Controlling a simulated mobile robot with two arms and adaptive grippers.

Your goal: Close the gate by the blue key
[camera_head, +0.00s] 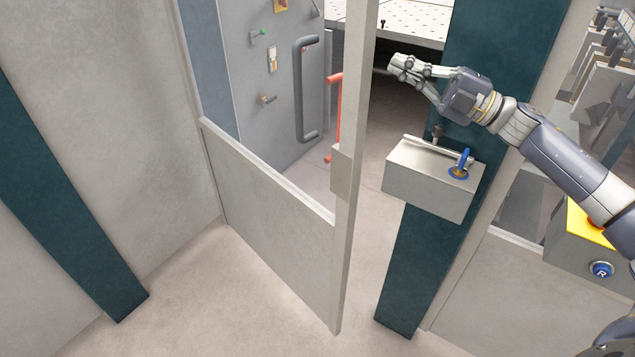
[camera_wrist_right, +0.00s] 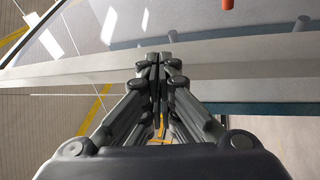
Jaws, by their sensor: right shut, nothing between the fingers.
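The gate (camera_head: 290,232) stands partly open, with a light metal lower panel and a clear upper pane. Its free-edge post (camera_head: 353,190) is apart from the dark teal post (camera_head: 405,270). A grey lock box (camera_head: 428,190) on the teal post carries the blue key (camera_head: 464,160). A red handle (camera_head: 335,110) shows behind the gate's free edge. My right gripper (camera_head: 400,68) is shut and empty, above the lock box and to the right of the gate edge. In the right wrist view its fingers (camera_wrist_right: 160,65) are together in front of a light rail (camera_wrist_right: 225,72). My left gripper is not in view.
A grey cabinet with a dark handle (camera_head: 303,90) stands behind the gate. A yellow-topped box with a blue button (camera_head: 601,269) is at the right. The floor (camera_head: 210,300) in front of the gate is clear.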

